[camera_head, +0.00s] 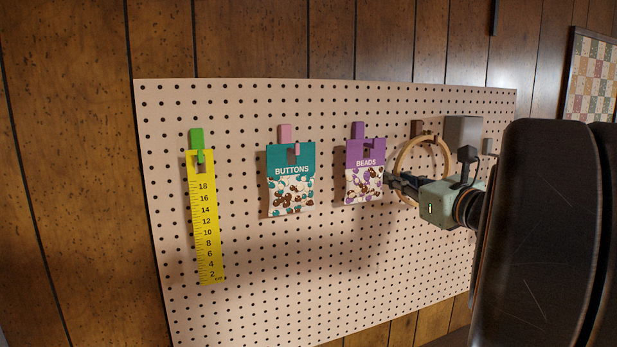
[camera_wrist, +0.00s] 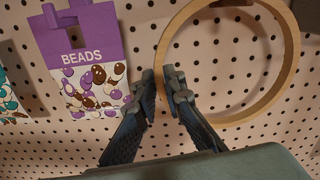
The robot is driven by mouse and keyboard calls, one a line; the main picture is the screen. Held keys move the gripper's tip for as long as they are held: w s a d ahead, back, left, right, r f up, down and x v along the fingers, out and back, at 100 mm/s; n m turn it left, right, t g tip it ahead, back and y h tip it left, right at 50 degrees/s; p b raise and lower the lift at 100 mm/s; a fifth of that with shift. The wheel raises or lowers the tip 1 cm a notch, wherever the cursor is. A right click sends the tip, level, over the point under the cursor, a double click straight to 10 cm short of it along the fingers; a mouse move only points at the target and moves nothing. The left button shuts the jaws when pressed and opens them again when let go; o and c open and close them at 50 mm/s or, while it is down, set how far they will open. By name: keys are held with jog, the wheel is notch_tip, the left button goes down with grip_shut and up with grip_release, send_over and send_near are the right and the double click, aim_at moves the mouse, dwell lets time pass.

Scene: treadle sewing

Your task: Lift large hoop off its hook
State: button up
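The large hoop (camera_head: 447,158) is a pale wooden ring at the right part of the pegboard. It hangs upright at a brown hook (camera_head: 416,129) near its top. In the wrist view the hoop (camera_wrist: 294,55) fills the upper right, its top cut off by the frame edge. My gripper (camera_head: 393,183) is at the hoop's lower left side. In the wrist view the two fingertips of my gripper (camera_wrist: 160,82) are close together, one on each side of the rim, and seem shut on it. The fingers hide a short stretch of the rim.
A purple beads packet (camera_head: 365,177) hangs just left of the hoop, close to my left finger. A teal buttons packet (camera_head: 291,172) and a yellow ruler (camera_head: 205,220) hang farther left. The pegboard (camera_head: 330,270) is bare below them. A patchwork picture (camera_head: 592,85) hangs at far right.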

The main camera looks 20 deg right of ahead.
grip_shut()
jog(key=shift+r, duration=0.1)
jog(key=shift+r+p, duration=0.9)
jog(key=shift+r, duration=0.15)
